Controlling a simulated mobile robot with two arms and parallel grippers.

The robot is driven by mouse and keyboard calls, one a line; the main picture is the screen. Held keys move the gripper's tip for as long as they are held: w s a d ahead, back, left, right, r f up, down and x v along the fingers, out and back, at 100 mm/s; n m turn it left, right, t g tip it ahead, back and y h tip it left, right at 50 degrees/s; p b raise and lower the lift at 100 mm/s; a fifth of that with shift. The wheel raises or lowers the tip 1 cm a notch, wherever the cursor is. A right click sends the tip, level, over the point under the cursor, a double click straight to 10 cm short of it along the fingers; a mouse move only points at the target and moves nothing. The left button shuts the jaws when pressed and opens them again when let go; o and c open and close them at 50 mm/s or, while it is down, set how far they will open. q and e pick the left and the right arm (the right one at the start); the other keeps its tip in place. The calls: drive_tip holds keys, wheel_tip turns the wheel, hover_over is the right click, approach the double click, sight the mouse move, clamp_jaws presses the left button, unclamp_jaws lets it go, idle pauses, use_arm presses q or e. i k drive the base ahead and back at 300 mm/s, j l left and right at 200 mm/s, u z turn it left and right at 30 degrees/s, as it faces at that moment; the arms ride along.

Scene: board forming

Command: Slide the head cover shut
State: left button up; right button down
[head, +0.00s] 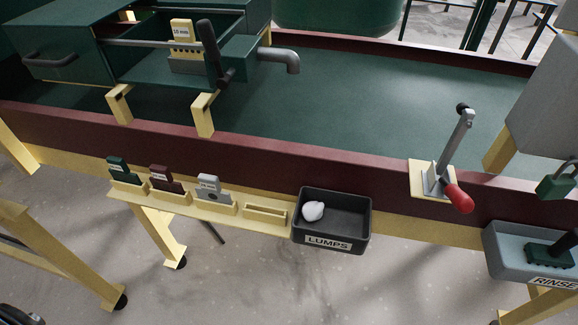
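The green head box (180,68) stands over the upper left of the long trough. Its cover (62,50) appears to be the green panel at the left with a dark bar handle (50,60). The cover sits to the left of the opening, so the inside of the box shows. A yellow "10 mm" plate (183,38) stands upright in the opening. A black lever (209,50) rises at the front right of the box. Neither of my grippers is in view.
A grey spout (283,59) leaves the box on the right. A shelf (190,207) holds tagged plates beside an empty slot. A black LUMPS bin (332,238) holds a white lump. A red-handled lever (458,198) and grey RINSE tray (510,262) are at the right. The green trough bed (390,105) is clear.

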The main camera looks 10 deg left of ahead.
sight(55, 41)
drive_tip(key=u, duration=1.65)
